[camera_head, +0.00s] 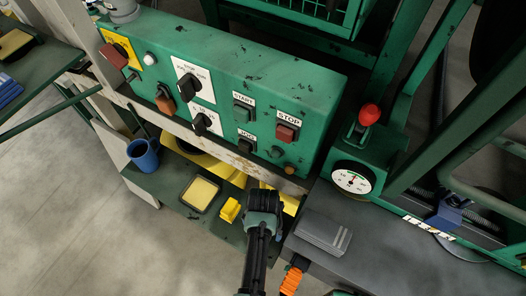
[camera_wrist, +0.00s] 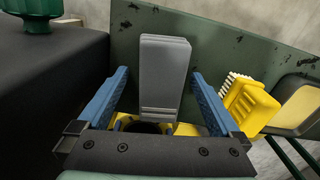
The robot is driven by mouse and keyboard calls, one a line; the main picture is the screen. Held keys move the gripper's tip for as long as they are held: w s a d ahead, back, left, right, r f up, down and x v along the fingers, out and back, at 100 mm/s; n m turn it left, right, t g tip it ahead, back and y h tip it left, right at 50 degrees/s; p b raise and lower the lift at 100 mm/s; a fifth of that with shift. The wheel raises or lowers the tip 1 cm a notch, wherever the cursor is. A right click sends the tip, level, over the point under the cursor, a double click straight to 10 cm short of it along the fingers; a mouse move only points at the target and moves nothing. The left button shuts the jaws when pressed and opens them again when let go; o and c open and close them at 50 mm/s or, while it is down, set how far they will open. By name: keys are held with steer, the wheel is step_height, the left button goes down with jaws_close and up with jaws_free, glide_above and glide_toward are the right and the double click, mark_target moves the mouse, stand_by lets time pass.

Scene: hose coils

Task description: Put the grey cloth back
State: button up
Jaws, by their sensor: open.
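In the wrist view a grey folded cloth (camera_wrist: 165,70) with pale stripes at its near end shows over the green shelf. It lies between the two blue fingers of my gripper (camera_wrist: 158,78), with a gap on each side. In the head view my gripper (camera_head: 264,199) is above the shelf and hides that spot. There, a similar grey flat folded thing (camera_head: 322,236) with pale stripes at one end lies on the dark bench, right of my gripper. I cannot tell whether both views show the same piece.
A yellow brush (camera_head: 229,210) and a tray with a yellow pad (camera_head: 199,194) lie on the green shelf (camera_head: 160,181), left of my gripper. A blue cup (camera_head: 143,155) stands farther left. The green control panel (camera_head: 215,85) overhangs the shelf. The dark bench (camera_head: 385,262) bounds the right.

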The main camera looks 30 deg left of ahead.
steer(key=shift+r, duration=0.15)
steer(key=shift+r+p, duration=3.85)
steer(key=shift+p, duration=0.1)
step_height(320, 180, up, 13)
steer(key=b, duration=0.1)
steer(key=shift+b, duration=0.4)
